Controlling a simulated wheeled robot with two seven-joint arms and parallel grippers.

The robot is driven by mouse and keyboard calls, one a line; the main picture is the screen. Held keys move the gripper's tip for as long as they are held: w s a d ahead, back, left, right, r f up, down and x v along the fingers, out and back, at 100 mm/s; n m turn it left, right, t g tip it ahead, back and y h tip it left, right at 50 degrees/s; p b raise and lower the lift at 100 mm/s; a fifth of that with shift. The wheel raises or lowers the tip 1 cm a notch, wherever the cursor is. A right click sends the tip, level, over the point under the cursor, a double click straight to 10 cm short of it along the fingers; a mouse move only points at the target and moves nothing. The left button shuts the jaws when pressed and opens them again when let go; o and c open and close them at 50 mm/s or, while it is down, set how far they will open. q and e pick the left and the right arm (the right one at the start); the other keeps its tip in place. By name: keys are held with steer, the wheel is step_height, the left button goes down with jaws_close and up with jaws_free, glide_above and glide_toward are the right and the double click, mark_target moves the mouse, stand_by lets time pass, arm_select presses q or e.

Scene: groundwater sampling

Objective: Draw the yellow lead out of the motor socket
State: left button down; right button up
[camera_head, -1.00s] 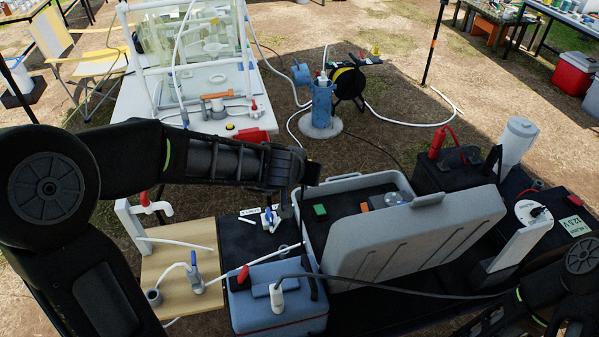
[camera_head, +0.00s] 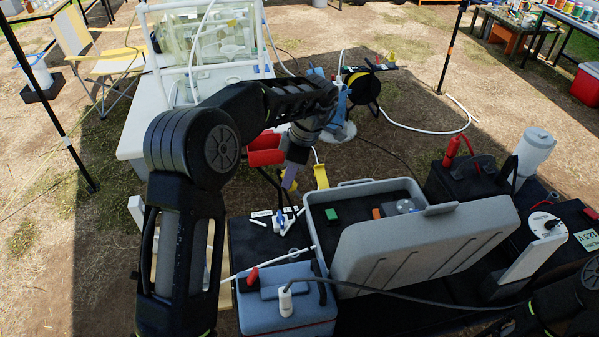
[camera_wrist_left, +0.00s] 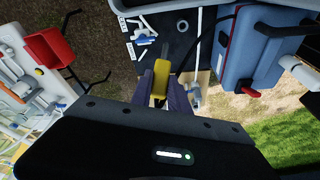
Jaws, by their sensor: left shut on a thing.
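My left gripper (camera_head: 290,178) hangs over the gap between the white table and the dark bench. A yellow end (camera_head: 321,176) also shows just right of the gripper in the head view. It appears in the air, apart from any socket. I cannot make out the motor socket; the arm hides part of the table. My right arm enters at the lower right, with its gripper out of frame.
The open grey case (camera_head: 345,262) and blue box (camera_head: 262,318) stand on the dark bench (camera_head: 250,240) close by. White pieces (camera_head: 282,220) lie on it below the gripper. A red bin (camera_head: 266,152) hangs at the white table (camera_head: 130,142). A cable reel (camera_head: 362,86) stands behind.

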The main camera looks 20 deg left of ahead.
mark_target(279, 174)
arm_select(q)
steer(key=n, duration=0.2)
steer(key=a+n+h, duration=0.1)
steer(key=a+f+n+h, duration=0.1)
steer(key=n, duration=0.1)
steer(key=shift+s+f+n, duration=0.1)
steer(key=shift+s+n, duration=0.15)
steer(key=shift+n, duration=0.05)
steer(key=shift+s+a+f+n+t+h, duration=0.15)
steer(key=shift+n+h, duration=0.1)
steer(key=shift+n, duration=0.35)
steer(key=shift+s+a+f+n+t+h, duration=0.15)
steer(key=shift+n+h, duration=0.1)
steer(key=shift+n, duration=0.35)
steer(key=s+a+f+n+g+y, duration=0.1)
steer(key=s+f+n+y, duration=0.15)
steer(key=n, duration=0.65)
steer(key=s+a+f+n+y, duration=0.1)
steer(key=s+n+y, duration=0.15)
steer(key=n, duration=0.75)
steer(key=s+a+f+n+g+y, duration=0.15)
steer(key=n+y, duration=0.25)
steer(key=n, duration=0.5)
steer(key=shift+t, duration=0.55)
step_height(279, 174, down, 14)
steer(key=b, duration=0.4)
steer(key=shift+w, duration=0.1)
steer(key=shift+f+b, duration=0.15)
steer(key=shift+b, duration=0.15)
